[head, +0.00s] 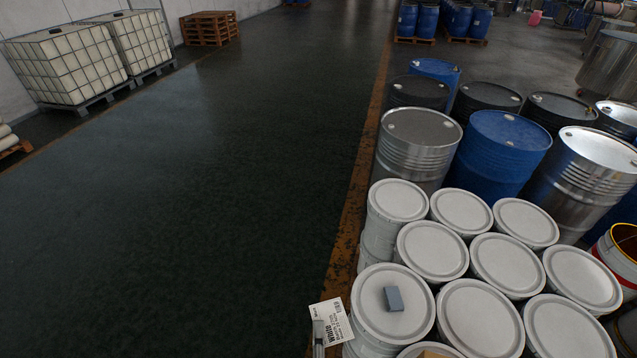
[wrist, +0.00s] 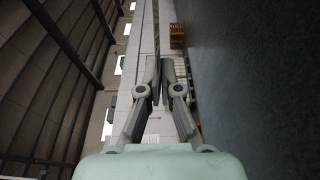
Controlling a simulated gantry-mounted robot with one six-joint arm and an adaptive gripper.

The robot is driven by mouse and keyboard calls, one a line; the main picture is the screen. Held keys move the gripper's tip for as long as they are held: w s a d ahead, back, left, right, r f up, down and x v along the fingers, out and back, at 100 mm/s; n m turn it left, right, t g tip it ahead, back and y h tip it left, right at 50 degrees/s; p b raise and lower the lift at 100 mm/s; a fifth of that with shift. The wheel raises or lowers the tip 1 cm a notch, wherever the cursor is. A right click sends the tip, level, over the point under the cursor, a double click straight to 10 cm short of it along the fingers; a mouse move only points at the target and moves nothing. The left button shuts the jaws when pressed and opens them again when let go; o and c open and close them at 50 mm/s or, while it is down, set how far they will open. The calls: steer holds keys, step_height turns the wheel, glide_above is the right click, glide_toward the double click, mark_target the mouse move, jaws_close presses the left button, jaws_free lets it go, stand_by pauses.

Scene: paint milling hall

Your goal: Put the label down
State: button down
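The label (head: 335,320) is a white card with black print at the bottom of the head view. It is just left of the nearest white bucket's lid (head: 375,320), at the edge of the bucket group. My gripper (head: 318,333) holds it at its left side, and only a small part of the gripper shows there. In the wrist view my gripper (wrist: 161,64) has its fingers close together, with the label (wrist: 156,25) seen as a thin strip, edge-on, between the tips. Whether the label touches the bucket cannot be told.
A small grey block (head: 394,298) lies on the nearest bucket lid. Several white lidded buckets (head: 510,262) stand packed together, with steel, blue and black drums behind them. An open-topped bucket (head: 622,250) is at the right. The dark floor (head: 190,220) to the left is clear.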

step_height(320, 180, up, 5)
steer(key=shift+f+p, duration=0.15)
steer(key=shift+p, duration=1.1)
steer(key=shift+f, duration=0.1)
